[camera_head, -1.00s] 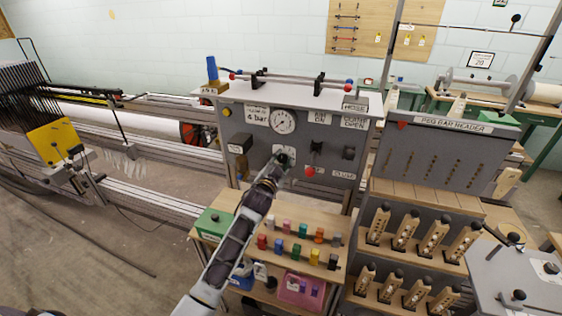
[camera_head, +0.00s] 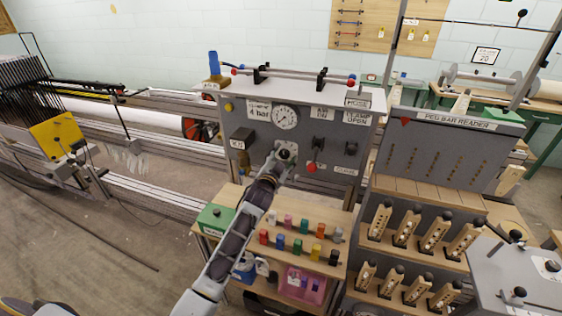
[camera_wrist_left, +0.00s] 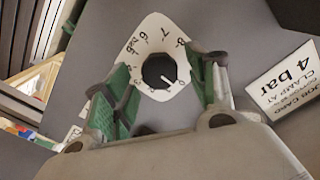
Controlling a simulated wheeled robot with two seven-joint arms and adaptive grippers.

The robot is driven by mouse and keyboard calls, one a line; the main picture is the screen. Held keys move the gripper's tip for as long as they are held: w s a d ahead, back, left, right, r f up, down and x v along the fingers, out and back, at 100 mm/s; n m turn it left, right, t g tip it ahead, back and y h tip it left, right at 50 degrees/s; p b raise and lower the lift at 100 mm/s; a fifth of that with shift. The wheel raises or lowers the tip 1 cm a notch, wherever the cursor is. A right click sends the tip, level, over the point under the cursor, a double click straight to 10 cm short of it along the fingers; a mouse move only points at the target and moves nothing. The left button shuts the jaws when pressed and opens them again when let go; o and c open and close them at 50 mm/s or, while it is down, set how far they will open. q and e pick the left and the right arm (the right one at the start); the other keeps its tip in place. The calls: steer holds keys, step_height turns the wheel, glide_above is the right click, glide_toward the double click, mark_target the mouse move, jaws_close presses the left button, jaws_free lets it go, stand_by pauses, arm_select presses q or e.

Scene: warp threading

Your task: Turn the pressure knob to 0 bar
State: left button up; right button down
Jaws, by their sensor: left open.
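The black pressure knob (camera_wrist_left: 158,70) sits on a white numbered dial plate (camera_wrist_left: 150,38) in the left wrist view. A white pointer line on it points toward the lower right of that picture; the numeral there is hard to read. In the head view the knob (camera_head: 286,152) is on the grey panel (camera_head: 238,112) below the round pressure gauge (camera_head: 285,116). My left gripper (camera_wrist_left: 160,88) is open, with green-padded fingers on either side of the knob and visible gaps to it. In the head view the left gripper (camera_head: 279,163) is at the panel front. My right gripper is out of view.
A card reading 4 bar (camera_wrist_left: 283,76) is on the panel near the dial. A red button (camera_head: 311,167) and black switches are right of the knob. Below is a wooden shelf (camera_head: 238,193) with several coloured pegs and a green box (camera_head: 214,219).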

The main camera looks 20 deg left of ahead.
arm_select(q)
steer(key=s, duration=1.2)
steer(key=shift+a, duration=0.25)
stand_by(0.4)
steer(key=shift+f, duration=0.1)
stand_by(0.4)
steer(key=s+f+n+g, duration=0.3)
steer(key=s+f+g, duration=0.5)
steer(key=s, duration=0.6)
steer(key=s+f+n+g, duration=0.2)
steer(key=s+f+g, duration=0.4)
steer(key=s+f, duration=0.65)
steer(key=s+a+f+g, duration=0.1)
steer(key=s+f, duration=0.1)
steer(key=f, duration=1.3)
steer(key=s+a+f+g, duration=0.1)
steer(key=s+f, duration=0.1)
steer(key=f, duration=1.3)
steer(key=s+a+f, duration=0.3)
steer(key=s+f, duration=0.7)
steer(key=s+a+f+y, duration=0.1)
steer(key=s+a+f, duration=0.3)
steer(key=s+f, duration=0.5)
steer(key=shift+s+a+f+m+g, duration=0.15)
steer(key=shift+s+f+m+g, duration=0.2)
steer(key=shift+s, duration=0.9)
